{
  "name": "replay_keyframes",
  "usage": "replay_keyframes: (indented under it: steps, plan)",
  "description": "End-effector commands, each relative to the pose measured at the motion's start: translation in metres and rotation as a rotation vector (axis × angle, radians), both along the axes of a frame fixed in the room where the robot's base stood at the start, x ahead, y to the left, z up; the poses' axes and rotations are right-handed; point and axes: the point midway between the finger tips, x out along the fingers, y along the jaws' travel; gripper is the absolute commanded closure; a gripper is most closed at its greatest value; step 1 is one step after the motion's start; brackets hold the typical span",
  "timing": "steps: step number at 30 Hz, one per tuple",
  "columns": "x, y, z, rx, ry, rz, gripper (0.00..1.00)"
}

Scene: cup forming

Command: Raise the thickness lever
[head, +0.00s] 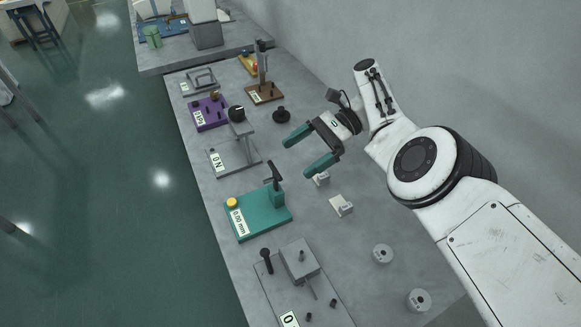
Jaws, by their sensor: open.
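The thickness gauge (258,217) is a teal block on the bench, with a white label reading about "0.00 mm" and a yellow button (231,203). A dark lever (273,174) stands on top of its raised teal post at the right. My gripper (297,157) has two teal fingers spread apart with nothing between them. In the picture it is above and to the right of the lever, apart from it. Its height over the bench is hard to tell.
A grey "N" device (232,157) stands behind the gauge, and a purple device (208,112) farther back. A grey device (300,262) with a dark knob is in front. Small pale blocks (341,205) and round grey weights (383,253) lie to the right.

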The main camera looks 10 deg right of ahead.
Motion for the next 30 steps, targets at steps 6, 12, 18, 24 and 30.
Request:
replay_keyframes:
  steps: [6, 12, 18, 24, 30]
  plan:
    - [0.01, -0.03, 0.006, -0.001, 0.0, -0.001, 0.02]
    - [0.015, -0.039, 0.011, 0.001, -0.002, 0.002, 0.02]
    - [0.018, -0.047, 0.016, 0.0, -0.001, 0.001, 0.02]
    - [0.018, -0.051, 0.02, -0.002, 0.002, 0.0, 0.02]
    - [0.018, -0.052, 0.022, -0.002, 0.001, -0.001, 0.02]
